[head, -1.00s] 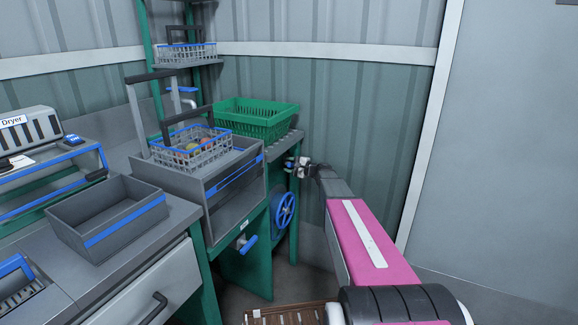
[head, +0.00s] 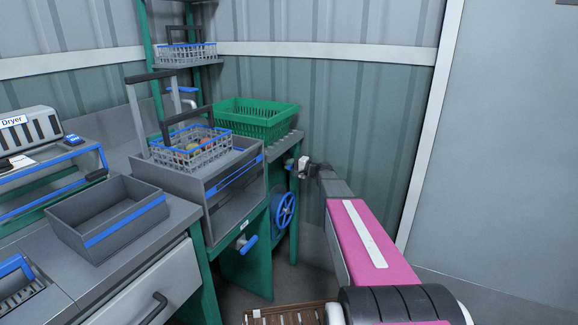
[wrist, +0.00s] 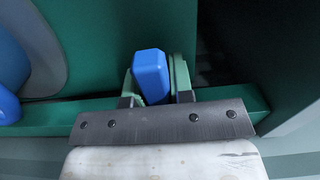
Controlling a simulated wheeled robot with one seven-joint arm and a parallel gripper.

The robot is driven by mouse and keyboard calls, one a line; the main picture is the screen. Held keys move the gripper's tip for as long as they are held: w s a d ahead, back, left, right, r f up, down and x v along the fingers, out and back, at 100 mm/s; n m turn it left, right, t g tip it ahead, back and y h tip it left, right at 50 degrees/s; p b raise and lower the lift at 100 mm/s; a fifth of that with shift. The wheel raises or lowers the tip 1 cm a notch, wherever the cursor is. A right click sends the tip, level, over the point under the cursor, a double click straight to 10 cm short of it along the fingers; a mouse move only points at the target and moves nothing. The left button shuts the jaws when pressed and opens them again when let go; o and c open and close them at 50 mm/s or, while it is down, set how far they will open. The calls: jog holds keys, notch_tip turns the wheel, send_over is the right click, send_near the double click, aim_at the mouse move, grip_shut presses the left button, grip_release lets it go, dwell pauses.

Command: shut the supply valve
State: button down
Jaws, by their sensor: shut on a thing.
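In the wrist view, a blue block-like handle (wrist: 151,72) stands between the two green-sided fingers of my gripper (wrist: 157,84), which is shut on it. The handle leans slightly between the fingers. What it joins to is hidden behind the gripper. In the head view, my gripper (head: 298,163) is at the right end of the green stand (head: 293,215), just above and right of a blue handwheel (head: 285,209). The handle shows there only as a small blue patch. I cannot tell how far it is turned.
A blue lever (head: 247,243) sits low on the stand's front. A green crate (head: 257,117) and a wire basket (head: 190,150) stand above. A grey bin (head: 108,216) is on the left counter. The corrugated wall (head: 380,150) lies close behind my arm.

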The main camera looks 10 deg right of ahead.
jog(key=c, duration=1)
grip_release()
jog(key=v, duration=1.1)
jog(key=s+a+f+n+g+h, duration=0.25)
jog(key=s+a+f+g, duration=0.2)
jog(key=s, duration=0.35)
jog(key=s+a+f+n+g+h, duration=0.2)
jog(key=s+a+f+g+h, duration=0.15)
jog(key=s+a+f, duration=0.4)
jog(key=s+d+f+n+g+h, duration=0.1)
jog(key=s+h, duration=0.3)
jog(key=s, duration=0.4)
jog(key=s+d+f+n+g+h, duration=0.1)
jog(key=s+h, duration=0.3)
jog(key=s, duration=0.4)
jog(key=shift+s+d+f+g+h, duration=0.25)
jog(key=shift+d+f+g+h, duration=0.1)
jog(key=shift+d, duration=0.5)
